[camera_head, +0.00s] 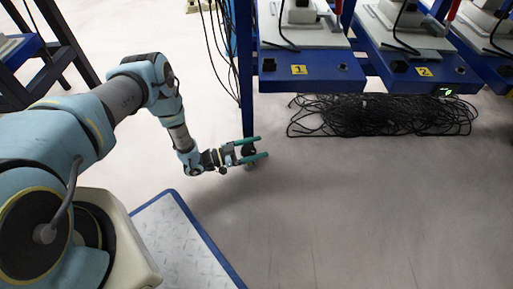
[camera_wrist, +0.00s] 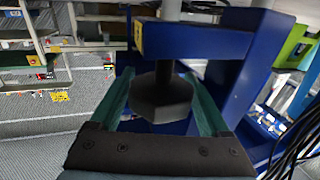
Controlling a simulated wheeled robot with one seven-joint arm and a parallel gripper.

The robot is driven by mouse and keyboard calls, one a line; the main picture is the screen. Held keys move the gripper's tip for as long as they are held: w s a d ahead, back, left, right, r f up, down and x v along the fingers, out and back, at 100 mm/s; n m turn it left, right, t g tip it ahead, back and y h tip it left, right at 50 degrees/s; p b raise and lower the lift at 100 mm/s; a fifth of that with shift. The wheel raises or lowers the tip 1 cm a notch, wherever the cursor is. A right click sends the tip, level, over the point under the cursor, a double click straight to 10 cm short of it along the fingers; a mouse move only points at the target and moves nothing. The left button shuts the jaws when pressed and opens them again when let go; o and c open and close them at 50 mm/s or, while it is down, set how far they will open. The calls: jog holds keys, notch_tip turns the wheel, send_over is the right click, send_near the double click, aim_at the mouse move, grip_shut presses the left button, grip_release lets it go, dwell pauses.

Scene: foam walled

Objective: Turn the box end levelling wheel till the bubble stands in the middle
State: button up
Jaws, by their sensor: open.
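A dark, many-sided wheel (camera_wrist: 165,92) hangs on a short stem under a blue beam (camera_wrist: 195,40) in the wrist view. My gripper (camera_head: 262,147) is open at the foot of a blue post in the head view, with its teal fingers reaching right. In the wrist view the two fingers of my gripper (camera_wrist: 162,98) stand on either side of the wheel, apart from each other. A dark round part (camera_head: 249,151) shows between the fingers in the head view. Whether a finger touches the wheel I cannot tell. I cannot make out a bubble in either view.
Blue benches with number plates 1 (camera_head: 299,70) and 2 (camera_head: 424,72) carry white equipment at the upper right. A heap of black cables (camera_head: 380,115) lies below them. Loose cables hang beside the blue post (camera_head: 244,70). The grey floor (camera_head: 370,215) in front is clear.

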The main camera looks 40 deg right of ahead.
jog(key=shift+c, duration=0.2)
jog(key=c, duration=1)
jog(key=shift+c, duration=0.2)
jog(key=m+g+y+b, duration=0.4)
jog(key=g, duration=0.1)
jog(key=s+a+m+g+y+b, duration=0.1)
jog(key=m+g+b, duration=0.1)
jog(key=shift+s+f+y, duration=0.1)
jog(key=shift+y, duration=0.3)
jog(key=shift+g, duration=0.3)
